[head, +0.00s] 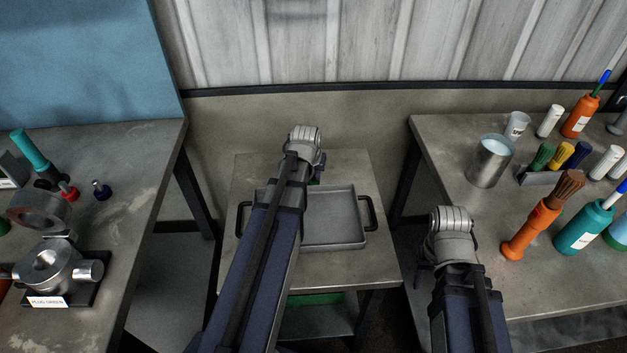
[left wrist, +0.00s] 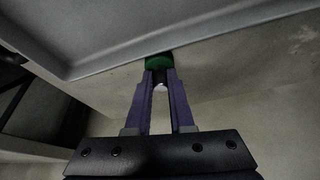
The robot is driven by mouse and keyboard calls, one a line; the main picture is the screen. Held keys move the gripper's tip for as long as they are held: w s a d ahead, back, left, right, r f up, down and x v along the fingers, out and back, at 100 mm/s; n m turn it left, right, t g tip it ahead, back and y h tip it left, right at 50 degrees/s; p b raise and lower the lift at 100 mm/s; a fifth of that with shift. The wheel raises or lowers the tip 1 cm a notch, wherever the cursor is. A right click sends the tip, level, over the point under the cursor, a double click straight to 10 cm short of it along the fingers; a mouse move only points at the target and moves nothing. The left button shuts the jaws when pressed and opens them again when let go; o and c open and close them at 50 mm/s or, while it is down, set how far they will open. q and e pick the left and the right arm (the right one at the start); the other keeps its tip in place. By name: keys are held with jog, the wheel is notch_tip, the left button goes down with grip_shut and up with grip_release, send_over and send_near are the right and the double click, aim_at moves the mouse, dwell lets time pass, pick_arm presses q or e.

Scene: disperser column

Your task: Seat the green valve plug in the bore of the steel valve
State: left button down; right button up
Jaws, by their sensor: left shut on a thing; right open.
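The steel valve (head: 48,266) stands on a dark base on the left table, with a label reading "PLUG GREEN" at its front. Its round opening faces up. My left gripper (left wrist: 160,78) has purple fingers and is shut on the green valve plug (left wrist: 159,61), seen in the left wrist view. In the head view my left gripper (head: 317,174) is over the small middle table, far to the right of the valve, and mostly hidden by my own arm. My right gripper (head: 421,281) is mostly hidden behind my right arm; it is open, between the middle and right tables.
A grey tray (head: 340,242) with black handles lies on the middle table. The left table (head: 150,200) also holds a teal-handled tool (head: 31,150) and small red and blue parts. The right table is crowded with a metal cup (head: 490,162), bottles and brushes. Gaps separate the tables.

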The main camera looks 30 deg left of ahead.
aim_at(313, 174)
pick_arm(q)
jog(key=shift+r, duration=0.15)
pick_arm(e)
jog(key=shift+r, duration=0.15)
pick_arm(q)
notch_tip(313, 174, up, 10)
jog(key=p, duration=1)
pick_arm(e)
notch_tip(313, 174, up, 10)
